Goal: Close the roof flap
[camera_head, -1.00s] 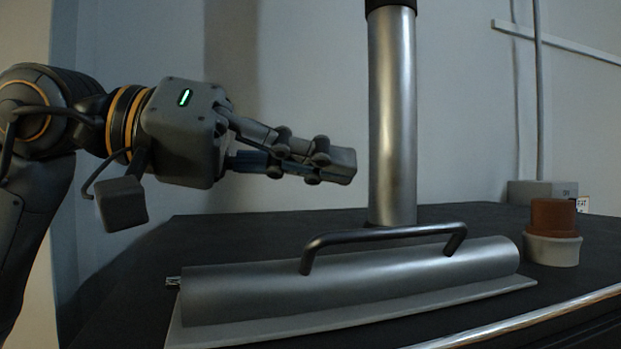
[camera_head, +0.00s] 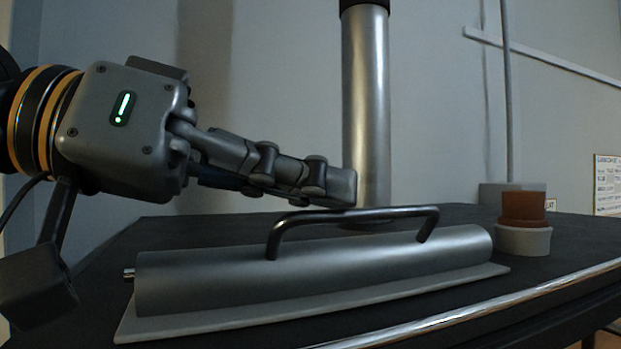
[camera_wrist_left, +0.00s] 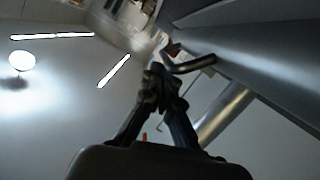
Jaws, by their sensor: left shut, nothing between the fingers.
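The roof flap (camera_head: 330,262) is a grey, curved metal panel with a flat front lip, lying on the dark top surface in the head view. A dark bar handle (camera_head: 355,213) arches over it. In the left wrist view the handle (camera_wrist_left: 190,66) shows just beyond the fingertips, with the flap (camera_wrist_left: 265,60) at upper right. My left gripper (camera_head: 340,188) is shut and empty, its fingertips just above and behind the handle's left half in the picture. I cannot tell whether they touch it. My right gripper is not in view.
A steel flue pipe (camera_head: 367,110) stands behind the handle, close to my left fingertips. A brown plug in a pale round collar (camera_head: 523,240) stands right of the flap. A shiny rail (camera_head: 480,312) runs along the front edge.

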